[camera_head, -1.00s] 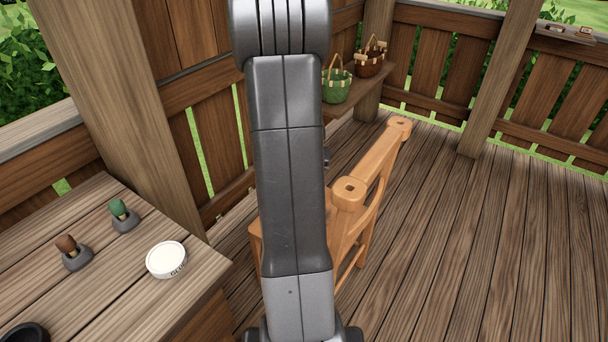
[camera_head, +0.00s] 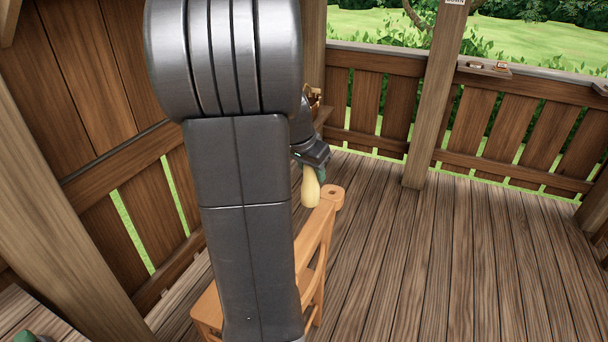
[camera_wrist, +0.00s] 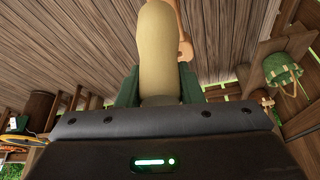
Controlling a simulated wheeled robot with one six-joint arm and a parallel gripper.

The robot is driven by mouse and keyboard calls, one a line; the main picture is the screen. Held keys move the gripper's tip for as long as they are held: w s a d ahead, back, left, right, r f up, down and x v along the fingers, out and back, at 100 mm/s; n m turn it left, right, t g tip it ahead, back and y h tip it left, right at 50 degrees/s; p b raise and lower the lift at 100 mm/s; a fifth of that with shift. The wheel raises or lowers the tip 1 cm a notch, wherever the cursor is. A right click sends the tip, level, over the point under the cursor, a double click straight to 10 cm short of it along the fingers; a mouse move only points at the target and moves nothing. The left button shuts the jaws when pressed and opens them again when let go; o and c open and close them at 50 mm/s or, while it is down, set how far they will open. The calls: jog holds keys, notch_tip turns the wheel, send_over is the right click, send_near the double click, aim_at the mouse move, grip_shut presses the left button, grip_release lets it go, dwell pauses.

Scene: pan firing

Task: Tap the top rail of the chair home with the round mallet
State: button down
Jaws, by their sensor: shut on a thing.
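My gripper (camera_head: 314,168) shows past my arm in the head view, shut on the pale yellow, rounded mallet (camera_head: 310,190). The mallet hangs down from the jaws, close to the far end of the chair's top rail (camera_head: 321,228). I cannot tell whether they touch.
A plank wall and post are at left, and a slatted fence (camera_head: 375,105) runs along the back with a post (camera_head: 435,95). A small ledge (camera_head: 485,68) holds little items. Open deck floor (camera_head: 450,260) lies right of the chair. A green basket (camera_wrist: 283,75) hangs in the wrist view.

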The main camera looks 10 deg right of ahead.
aim_at(312, 193)
jog(key=shift+w+d, duration=0.1)
dwell(0.4)
notch_tip(312, 193, down, 5)
jog(key=b, duration=0.5)
dwell(0.5)
notch_tip(312, 193, down, 6)
jog(key=b, duration=0.6)
jog(key=shift+r+p, duration=1.2)
jog(key=shift+r, duration=0.4)
